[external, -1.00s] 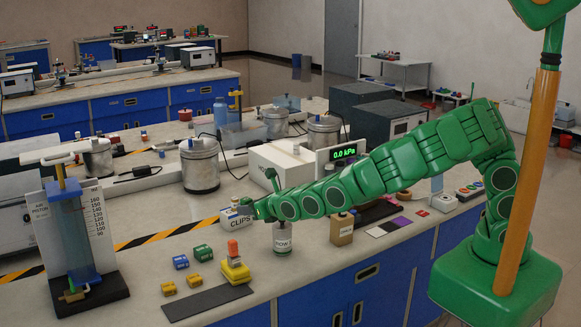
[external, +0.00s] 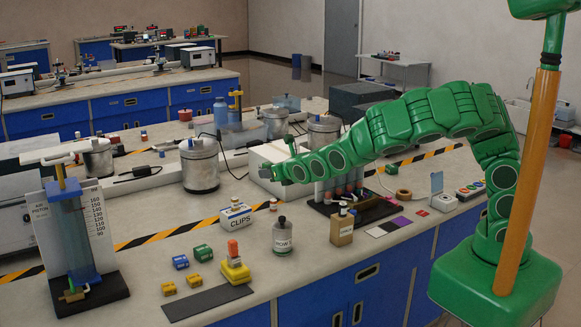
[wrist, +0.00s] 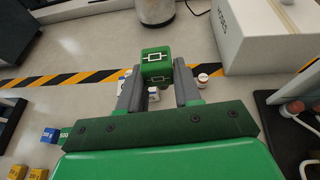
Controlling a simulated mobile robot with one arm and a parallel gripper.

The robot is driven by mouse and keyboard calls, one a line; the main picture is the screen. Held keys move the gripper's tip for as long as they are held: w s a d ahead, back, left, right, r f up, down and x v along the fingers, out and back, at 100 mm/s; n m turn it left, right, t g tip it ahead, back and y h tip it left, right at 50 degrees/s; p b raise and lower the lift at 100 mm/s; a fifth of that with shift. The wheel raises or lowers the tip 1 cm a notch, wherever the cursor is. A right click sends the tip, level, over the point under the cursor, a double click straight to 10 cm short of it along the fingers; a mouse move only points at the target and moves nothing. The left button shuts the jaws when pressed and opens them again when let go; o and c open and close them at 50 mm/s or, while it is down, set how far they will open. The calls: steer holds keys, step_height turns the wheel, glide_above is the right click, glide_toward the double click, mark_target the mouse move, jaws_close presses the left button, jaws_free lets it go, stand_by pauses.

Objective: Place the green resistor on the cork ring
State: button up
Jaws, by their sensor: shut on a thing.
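The green resistor (wrist: 156,62) is a green block with a white resistor symbol on its faces. In the wrist view it sits between the fingertips of my gripper (wrist: 158,88), which is shut on it. In the external view my gripper (external: 270,173) holds it above the bench, behind the CLIPS box and in front of the white box; the block is small and hard to make out there. A tan ring (external: 404,194), which looks like the cork ring, lies flat on the bench to the right, beyond the tube rack. It is well away from my gripper.
The tube rack (external: 362,211) stands between my gripper and the ring. Another green block (external: 203,253) lies at the front left.

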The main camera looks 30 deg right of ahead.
steer(key=w+d+r+m+h, duration=0.2)
steer(key=w+d+r, duration=0.15)
steer(key=d, duration=0.95)
steer(key=w+d+r+m+h, duration=0.1)
steer(key=w+d+r+h, duration=0.2)
steer(key=d, duration=1)
steer(key=w+d+r+m, duration=0.2)
steer(key=w+d+r, duration=0.25)
steer(key=d, duration=0.85)
steer(key=s+a+f, duration=0.2)
steer(key=s+a, duration=0.1)
steer(key=a, duration=0.4)
steer(key=s+a+f+g, duration=0.1)
steer(key=s+a+f, duration=0.1)
steer(key=a, duration=0.5)
steer(key=s+a+f, duration=0.2)
steer(key=s+a, duration=0.1)
steer(key=a, duration=0.4)
steer(key=s+d+f+h, duration=0.1)
steer(key=s+f, duration=0.7)
steer(key=f, duration=0.2)
steer(key=shift+w+a+f, duration=0.65)
steer(key=shift+w+f, duration=0.85)
steer(key=shift+w, duration=0.7)
steer(key=shift+w+a+f, duration=0.6)
steer(key=shift+w+f, duration=0.9)
steer(key=shift+w, duration=0.65)
steer(key=shift+w+a+f, duration=0.65)
steer(key=shift+w+f, duration=0.85)
steer(key=shift+w, duration=0.7)
